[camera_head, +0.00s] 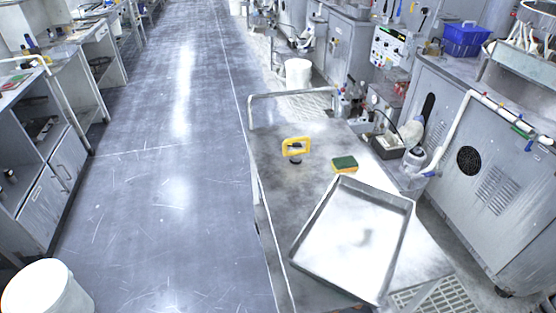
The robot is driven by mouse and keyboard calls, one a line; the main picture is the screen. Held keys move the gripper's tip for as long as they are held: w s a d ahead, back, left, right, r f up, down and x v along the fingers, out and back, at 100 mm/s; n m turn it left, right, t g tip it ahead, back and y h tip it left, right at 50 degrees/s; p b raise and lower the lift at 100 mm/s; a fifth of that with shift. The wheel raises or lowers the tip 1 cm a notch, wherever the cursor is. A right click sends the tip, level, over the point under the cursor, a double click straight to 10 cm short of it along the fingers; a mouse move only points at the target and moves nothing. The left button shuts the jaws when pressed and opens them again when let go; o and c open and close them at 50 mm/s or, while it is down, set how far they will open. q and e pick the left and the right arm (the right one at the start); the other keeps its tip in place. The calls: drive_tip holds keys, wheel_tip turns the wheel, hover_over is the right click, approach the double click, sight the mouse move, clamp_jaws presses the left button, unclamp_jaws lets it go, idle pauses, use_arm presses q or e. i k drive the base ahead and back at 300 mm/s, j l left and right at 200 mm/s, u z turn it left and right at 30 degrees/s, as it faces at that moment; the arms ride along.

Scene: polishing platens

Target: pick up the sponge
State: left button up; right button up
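The sponge (345,164) is a small block, green on top with a yellow-orange side. It lies on the grey metal cart top (277,185), just behind the far edge of a shallow metal tray. Nothing touches it from above. Neither of my grippers shows in the head view.
The shallow metal tray (404,208) covers much of the cart's near right part. A yellow-handled tool (297,147) stands left of the sponge. Machines with pipes and a blue bin (464,39) line the right side. A white bucket (297,73) stands behind the cart. The floor at left is open.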

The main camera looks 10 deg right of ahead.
sight(345, 164)
drive_tip(key=j+u, duration=0.1)
drive_tip(key=u, duration=0.3)
drive_tip(key=i+j+u, duration=0.1)
drive_tip(key=u, duration=0.25)
drive_tip(key=i+u, duration=0.15)
drive_tip(key=u, duration=0.25)
drive_tip(key=i+u, duration=0.1)
drive_tip(key=u, duration=0.3)
drive_tip(key=i+l+z, duration=0.15)
drive_tip(key=i+z, duration=0.3)
drive_tip(key=i, duration=0.15)
drive_tip(key=i+j+z, duration=0.1)
drive_tip(key=i+z, duration=0.35)
drive_tip(key=i, duration=0.15)
drive_tip(key=i+j+z, duration=0.3)
drive_tip(key=i+z, duration=0.45)
drive_tip(key=i, duration=0.15)
drive_tip(key=i+j+z, duration=0.25)
drive_tip(key=i, duration=0.2)
drive_tip(key=i+j+z, duration=0.1)
drive_tip(key=i+z, duration=0.3)
drive_tip(key=z, duration=3)
